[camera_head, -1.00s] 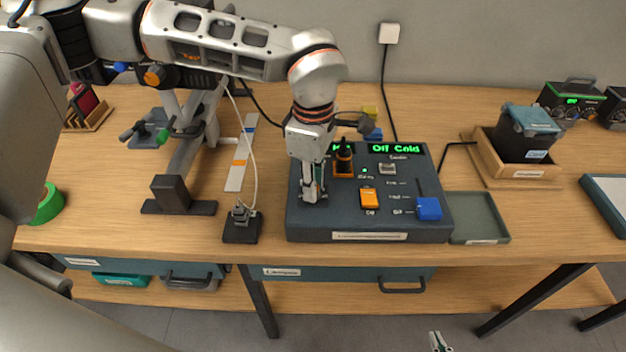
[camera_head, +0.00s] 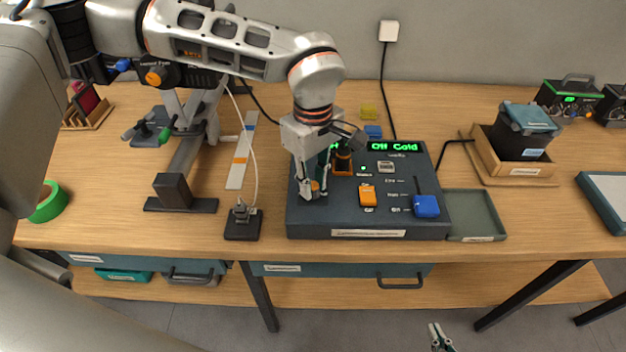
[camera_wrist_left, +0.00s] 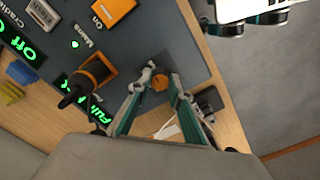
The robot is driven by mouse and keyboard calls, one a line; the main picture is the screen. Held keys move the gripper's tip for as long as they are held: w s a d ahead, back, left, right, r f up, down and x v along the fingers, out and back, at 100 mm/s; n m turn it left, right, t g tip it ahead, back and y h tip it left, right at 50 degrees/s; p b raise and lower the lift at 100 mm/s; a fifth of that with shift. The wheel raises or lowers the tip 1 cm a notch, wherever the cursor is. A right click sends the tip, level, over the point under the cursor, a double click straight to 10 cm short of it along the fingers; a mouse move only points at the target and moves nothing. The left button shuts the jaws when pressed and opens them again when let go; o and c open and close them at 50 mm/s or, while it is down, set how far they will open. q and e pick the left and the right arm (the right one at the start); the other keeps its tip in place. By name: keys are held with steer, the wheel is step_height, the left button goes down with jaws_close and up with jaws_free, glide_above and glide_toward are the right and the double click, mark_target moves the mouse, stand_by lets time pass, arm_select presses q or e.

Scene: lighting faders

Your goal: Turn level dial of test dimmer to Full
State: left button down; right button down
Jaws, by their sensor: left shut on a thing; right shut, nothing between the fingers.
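The test dimmer appears to be the dark control box (camera_head: 400,222) on the bench, with green display text at its back edge. A small orange round dial (camera_wrist_left: 160,84) sits on its left part, and I take it as the level dial. My left gripper (camera_wrist_left: 160,76) is shut on this dial, one finger on each side. In the head view the left gripper (camera_head: 312,192) points down and partly hides the dial. Green lettering that seems to read "Full" (camera_wrist_left: 88,105) shows near the dial. My right gripper (camera_head: 438,336) is shut and empty, low in front of the bench.
On the box stand a black lever in an orange frame (camera_head: 343,162), an orange switch (camera_head: 368,195) and a blue slider (camera_head: 427,206). A shallow tray (camera_head: 478,239) lies to the right.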

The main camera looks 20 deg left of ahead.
mark_target(313, 186)
arm_select(q)
steer(key=c, duration=1.9)
jaws_free()
steer(key=shift+o, duration=0.3)
step_height(313, 186, up, 12)
